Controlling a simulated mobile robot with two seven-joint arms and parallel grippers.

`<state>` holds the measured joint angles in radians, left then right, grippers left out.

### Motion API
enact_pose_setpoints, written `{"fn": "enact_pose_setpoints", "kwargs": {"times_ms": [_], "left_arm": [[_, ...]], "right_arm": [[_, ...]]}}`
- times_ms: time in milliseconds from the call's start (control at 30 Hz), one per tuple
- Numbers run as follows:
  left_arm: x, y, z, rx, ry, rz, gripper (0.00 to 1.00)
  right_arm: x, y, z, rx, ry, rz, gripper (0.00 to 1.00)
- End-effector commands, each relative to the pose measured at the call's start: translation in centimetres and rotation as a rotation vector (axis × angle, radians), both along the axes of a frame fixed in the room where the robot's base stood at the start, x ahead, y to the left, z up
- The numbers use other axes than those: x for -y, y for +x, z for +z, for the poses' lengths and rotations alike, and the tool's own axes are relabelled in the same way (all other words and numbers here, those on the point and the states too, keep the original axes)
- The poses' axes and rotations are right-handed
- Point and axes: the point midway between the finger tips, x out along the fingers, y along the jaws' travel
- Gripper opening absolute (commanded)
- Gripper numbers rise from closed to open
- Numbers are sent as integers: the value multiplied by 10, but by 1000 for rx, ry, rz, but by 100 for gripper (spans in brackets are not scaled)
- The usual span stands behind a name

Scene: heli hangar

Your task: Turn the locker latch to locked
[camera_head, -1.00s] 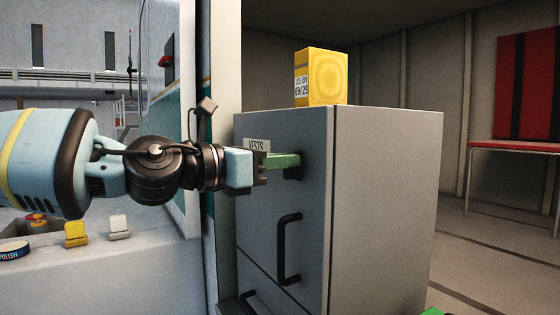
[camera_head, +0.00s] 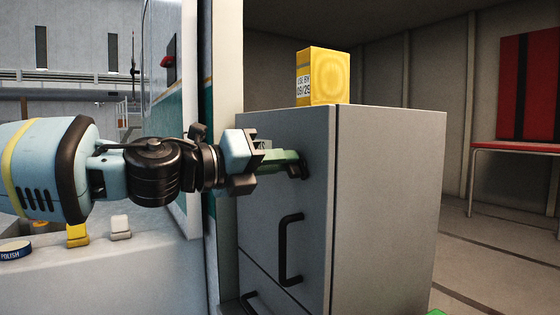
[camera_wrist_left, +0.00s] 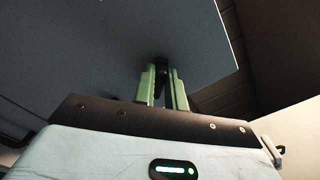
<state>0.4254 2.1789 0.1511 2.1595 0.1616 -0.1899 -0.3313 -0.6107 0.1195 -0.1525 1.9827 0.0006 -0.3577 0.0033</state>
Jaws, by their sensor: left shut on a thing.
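The grey locker (camera_head: 390,210) stands right of centre in the head view. A small dark latch (camera_head: 304,168) sits on its front face near the top, above a black handle. My left gripper (camera_head: 292,165) has its green fingers at the latch and is shut on it. In the left wrist view the two green fingers (camera_wrist_left: 163,88) close around the dark latch (camera_wrist_left: 162,68) against the dark locker face (camera_wrist_left: 110,45). The fingers hide much of the latch, so its exact angle is hard to tell. My right gripper is not in view.
A yellow box (camera_head: 326,76) stands on top of the locker. A black drawer handle (camera_head: 290,250) juts out below the latch. A pale wall edge (camera_head: 226,100) stands close behind my left wrist. A red-backed bench (camera_head: 515,146) is at the far right.

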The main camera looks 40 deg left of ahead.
Motion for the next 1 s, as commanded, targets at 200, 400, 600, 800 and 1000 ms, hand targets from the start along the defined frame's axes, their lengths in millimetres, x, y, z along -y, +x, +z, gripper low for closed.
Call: {"fn": "enact_pose_setpoints", "kwargs": {"times_ms": [200,400,600,800,1000], "left_arm": [[-1,0,-3,-81,-193,-1,0],[-2,1,-5,-155,-368,-3,0],[-2,1,-6,-221,-529,-2,0],[-3,1,-8,-275,-658,-2,0],[-3,1,-9,-311,-744,-2,0]], "right_arm": [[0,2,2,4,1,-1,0],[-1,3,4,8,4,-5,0],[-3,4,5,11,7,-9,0],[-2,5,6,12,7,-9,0],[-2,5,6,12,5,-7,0]]}}
